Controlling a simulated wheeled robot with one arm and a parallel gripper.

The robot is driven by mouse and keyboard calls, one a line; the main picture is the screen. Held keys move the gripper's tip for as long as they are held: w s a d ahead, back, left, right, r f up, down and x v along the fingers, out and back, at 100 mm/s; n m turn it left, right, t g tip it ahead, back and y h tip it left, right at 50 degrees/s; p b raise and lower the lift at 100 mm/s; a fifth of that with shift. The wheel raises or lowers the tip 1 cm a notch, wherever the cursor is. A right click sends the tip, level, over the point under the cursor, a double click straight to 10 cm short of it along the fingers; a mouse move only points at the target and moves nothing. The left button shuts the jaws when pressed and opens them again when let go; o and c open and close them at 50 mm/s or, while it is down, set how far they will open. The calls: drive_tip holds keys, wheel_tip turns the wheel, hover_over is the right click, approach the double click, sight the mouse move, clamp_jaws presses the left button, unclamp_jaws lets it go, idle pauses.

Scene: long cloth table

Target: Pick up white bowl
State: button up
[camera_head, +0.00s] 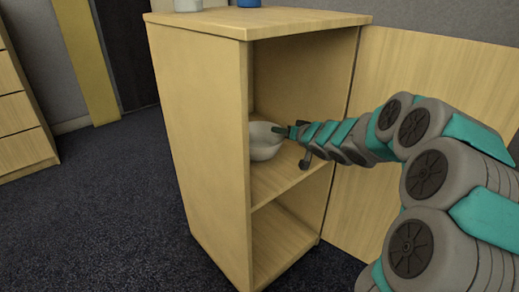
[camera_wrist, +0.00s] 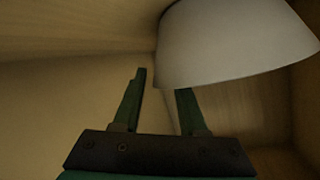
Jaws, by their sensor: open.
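The white bowl (camera_head: 262,146) sits upright on the middle shelf of an open wooden cabinet, partly hidden by the cabinet's side panel. My gripper (camera_head: 282,131) reaches in from the right at the bowl's right rim. In the wrist view, the bowl (camera_wrist: 235,40) fills the upper right. My gripper (camera_wrist: 161,80) is open there, with the left finger clear of the bowl and the right finger's tip hidden by it. I cannot tell whether the fingers touch the bowl.
The wooden cabinet (camera_head: 200,120) has side walls, a top and a lower shelf (camera_head: 280,245) close around my arm. A blue item (camera_head: 248,3) and a pale item (camera_head: 188,5) stand on top. A wooden panel (camera_head: 430,75) is behind my arm. Dark carpet (camera_head: 115,200) lies clear at left.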

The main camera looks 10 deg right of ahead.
drive_tip(key=shift+x, duration=0.8)
drive_tip(key=shift+r, duration=0.1)
clamp_jaws()
idle(0.7)
